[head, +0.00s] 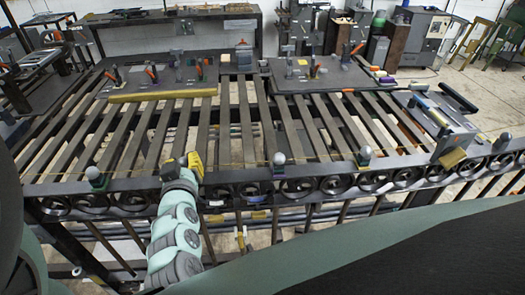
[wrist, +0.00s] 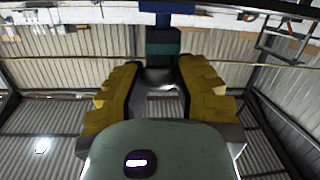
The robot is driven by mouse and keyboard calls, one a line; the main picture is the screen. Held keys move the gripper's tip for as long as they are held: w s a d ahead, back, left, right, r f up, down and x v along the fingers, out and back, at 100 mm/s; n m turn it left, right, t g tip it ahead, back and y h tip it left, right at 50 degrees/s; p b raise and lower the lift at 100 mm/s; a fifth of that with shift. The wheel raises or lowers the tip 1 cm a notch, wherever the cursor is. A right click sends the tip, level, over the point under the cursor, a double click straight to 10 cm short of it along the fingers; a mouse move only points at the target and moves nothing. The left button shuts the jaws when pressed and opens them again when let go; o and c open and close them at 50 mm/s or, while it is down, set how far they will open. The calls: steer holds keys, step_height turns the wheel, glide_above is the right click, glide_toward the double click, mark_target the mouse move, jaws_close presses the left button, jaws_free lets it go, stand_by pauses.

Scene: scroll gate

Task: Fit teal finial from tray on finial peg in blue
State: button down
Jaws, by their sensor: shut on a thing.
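My gripper (head: 184,165) is at the front scroll rail (head: 240,187) in the head view, left of centre. Its yellow fingers also show in the wrist view (wrist: 161,92), closed in on a dark grey piece with a teal band (wrist: 163,47), which I take as the teal finial. A blue block (wrist: 168,12) is in line beyond the teal band; I cannot tell whether the two touch. The finial peg cannot be made out in the head view. The tray (head: 432,112) with several small pieces is at the right.
Grey ball-topped finials stand along the rail at left (head: 94,174), centre (head: 279,160) and right (head: 364,154). Dark boards with tools lie on the slatted bars, at left (head: 150,78) and right (head: 320,76). A yellow block (head: 452,157) is by the rail's right part.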

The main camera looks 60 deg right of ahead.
steer(key=shift+f+b, duration=0.45)
steer(key=shift+f, duration=0.1)
steer(key=c, duration=0.7)
jaws_free()
steer(key=shift+c, duration=0.2)
steer(key=v, duration=1.2)
